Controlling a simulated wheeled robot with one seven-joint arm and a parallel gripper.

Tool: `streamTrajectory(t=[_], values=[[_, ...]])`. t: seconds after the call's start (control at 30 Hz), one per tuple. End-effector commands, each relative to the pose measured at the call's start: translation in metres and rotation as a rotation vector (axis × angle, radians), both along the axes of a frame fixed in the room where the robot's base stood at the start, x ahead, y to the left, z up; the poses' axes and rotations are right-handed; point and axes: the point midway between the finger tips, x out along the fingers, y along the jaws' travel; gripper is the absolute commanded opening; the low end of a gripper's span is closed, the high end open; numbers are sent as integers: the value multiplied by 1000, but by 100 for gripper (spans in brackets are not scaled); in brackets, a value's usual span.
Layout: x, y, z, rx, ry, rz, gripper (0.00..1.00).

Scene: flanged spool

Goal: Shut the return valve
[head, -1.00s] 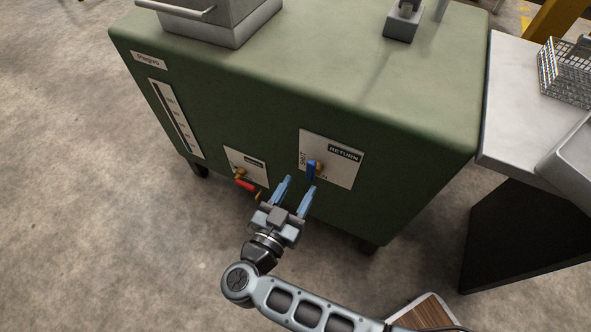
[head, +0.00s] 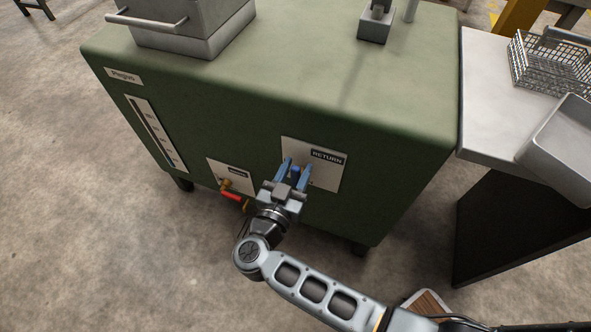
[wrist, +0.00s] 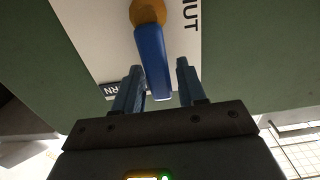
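The return valve has a blue lever (wrist: 154,62) on a brass hub (wrist: 148,12), mounted on a white plate (head: 329,178) marked RETURN. In the wrist view, the lever hangs between the two fingers of my gripper (wrist: 158,78), closer to the left finger, and "HUT" is readable beside the hub. In the head view, my gripper (head: 297,166) is open in front of the plate, with a bit of the blue lever (head: 295,172) showing between the fingers. The fingers look apart; I cannot tell whether one touches the lever.
A second valve with a red handle (head: 231,196) sits on a smaller plate to the left, close to my wrist. The green tank (head: 400,150) fills the middle. A grey side table (head: 487,110) with a wire basket (head: 548,62) and a grey tray (head: 565,140) stands at right.

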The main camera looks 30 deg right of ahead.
Motion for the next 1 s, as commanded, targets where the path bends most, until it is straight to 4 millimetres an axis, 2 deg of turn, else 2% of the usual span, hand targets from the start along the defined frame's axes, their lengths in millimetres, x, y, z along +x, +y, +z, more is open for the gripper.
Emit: streamTrajectory(t=[0.07, 0.4, 0.8, 1.0], values=[[0, 0, 0, 0, 0, 0, 33], [0, 0, 0, 0, 0, 0, 0], [0, -1, 0, 2, -2, 0, 0], [-2, -11, 0, 26, -36, -1, 0]])
